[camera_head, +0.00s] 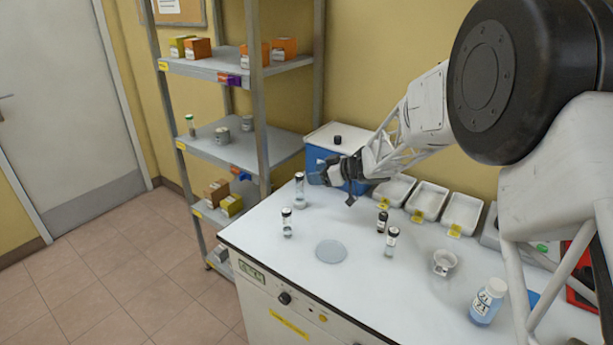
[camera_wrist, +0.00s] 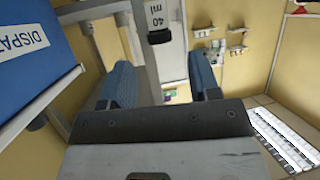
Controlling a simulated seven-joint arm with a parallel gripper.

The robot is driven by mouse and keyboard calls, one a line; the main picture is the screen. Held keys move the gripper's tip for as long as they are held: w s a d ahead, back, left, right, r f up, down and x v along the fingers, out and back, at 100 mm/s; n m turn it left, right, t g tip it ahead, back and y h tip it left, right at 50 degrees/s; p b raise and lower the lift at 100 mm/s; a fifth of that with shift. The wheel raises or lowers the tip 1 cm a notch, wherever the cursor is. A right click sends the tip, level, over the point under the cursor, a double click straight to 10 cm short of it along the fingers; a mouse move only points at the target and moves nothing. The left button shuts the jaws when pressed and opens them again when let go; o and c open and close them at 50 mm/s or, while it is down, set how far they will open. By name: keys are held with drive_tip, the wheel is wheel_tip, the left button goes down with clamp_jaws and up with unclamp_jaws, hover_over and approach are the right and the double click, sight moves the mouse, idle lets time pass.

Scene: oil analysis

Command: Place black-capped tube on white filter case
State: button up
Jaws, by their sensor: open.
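A clear black-capped tube (camera_head: 300,190) stands upright at the back left of the white bench, just left of my gripper (camera_head: 332,180). My gripper looks empty. Other black-capped tubes stand at the front left (camera_head: 287,224) and middle (camera_head: 391,242), near a dark capped vial (camera_head: 382,221). A pale round disc (camera_head: 331,251) lies on the bench. I cannot tell whether it is the white filter case.
A blue box with a white lid (camera_head: 321,160) stands behind my gripper and shows closely in the wrist view (camera_wrist: 35,50). White trays (camera_head: 428,200) line the back. A small white cup (camera_head: 444,262) and a labelled bottle (camera_head: 487,302) stand right. A metal shelf (camera_head: 215,145) is left.

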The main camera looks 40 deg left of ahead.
drive_tip(key=shift+v, duration=1.6)
